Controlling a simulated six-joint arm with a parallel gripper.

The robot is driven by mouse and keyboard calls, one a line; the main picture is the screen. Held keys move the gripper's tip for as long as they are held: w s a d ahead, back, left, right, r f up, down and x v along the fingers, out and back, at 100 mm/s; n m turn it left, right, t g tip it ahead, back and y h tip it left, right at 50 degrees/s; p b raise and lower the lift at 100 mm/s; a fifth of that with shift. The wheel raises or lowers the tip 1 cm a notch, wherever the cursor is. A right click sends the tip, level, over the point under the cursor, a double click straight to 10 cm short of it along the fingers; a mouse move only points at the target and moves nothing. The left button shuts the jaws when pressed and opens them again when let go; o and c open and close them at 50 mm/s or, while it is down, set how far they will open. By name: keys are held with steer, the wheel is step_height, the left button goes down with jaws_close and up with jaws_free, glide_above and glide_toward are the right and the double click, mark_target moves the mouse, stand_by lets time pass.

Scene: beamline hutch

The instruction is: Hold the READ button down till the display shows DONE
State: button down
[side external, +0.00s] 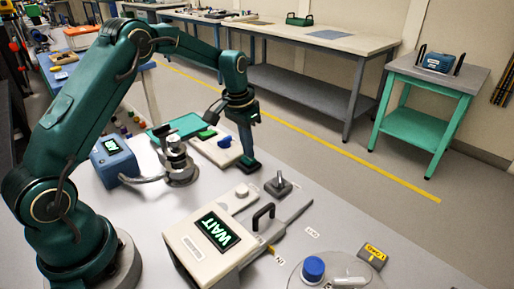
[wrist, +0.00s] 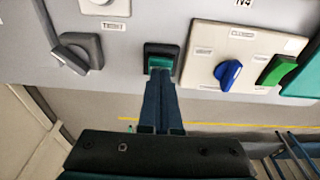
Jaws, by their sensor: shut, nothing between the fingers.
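The instrument box (side external: 205,240) in the side view is cream, with a dark display (side external: 216,232) that reads WAIT in green. No READ label is legible, so I cannot confirm which button is READ.
The grey knob (wrist: 78,52) lies left of the fingers. The cream panel (wrist: 205,40) with a blue knob (wrist: 228,72) and green switch (wrist: 279,70) lies right. A blue box (side external: 115,163) and a metal fixture (side external: 178,165) stand near my arm.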

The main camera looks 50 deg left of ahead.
steer(key=shift+f, duration=0.45)
stand_by(1.9)
stand_by(0.3)
steer(key=shift+r, duration=3.55)
